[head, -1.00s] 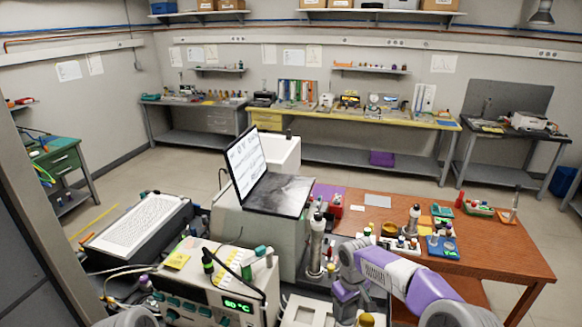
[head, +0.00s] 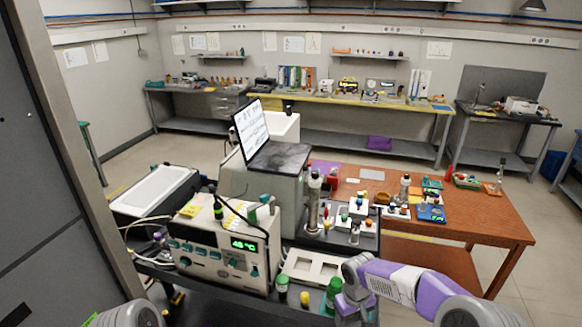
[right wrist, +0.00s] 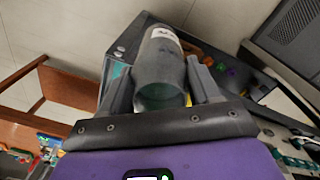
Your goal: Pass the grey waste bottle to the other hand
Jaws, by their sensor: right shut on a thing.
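The grey waste bottle (right wrist: 160,72) shows in the right wrist view, a dark grey cylinder with a white label near its far end. My right gripper (right wrist: 162,84) is shut on it, one finger on each side of the bottle. In the head view my right gripper (head: 350,306) is at the bottom edge, right of the middle. I cannot make out the bottle for certain there. My left gripper is not in view; only part of my left arm shows at the bottom left.
A bench with an instrument with a green display (head: 243,245), a pale holder (head: 313,266) and green-capped bottles (head: 282,284) is close in front. A wooden table (head: 470,212) with small items is at right. A grey panel (head: 60,190) stands close at left. Floor at right is open.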

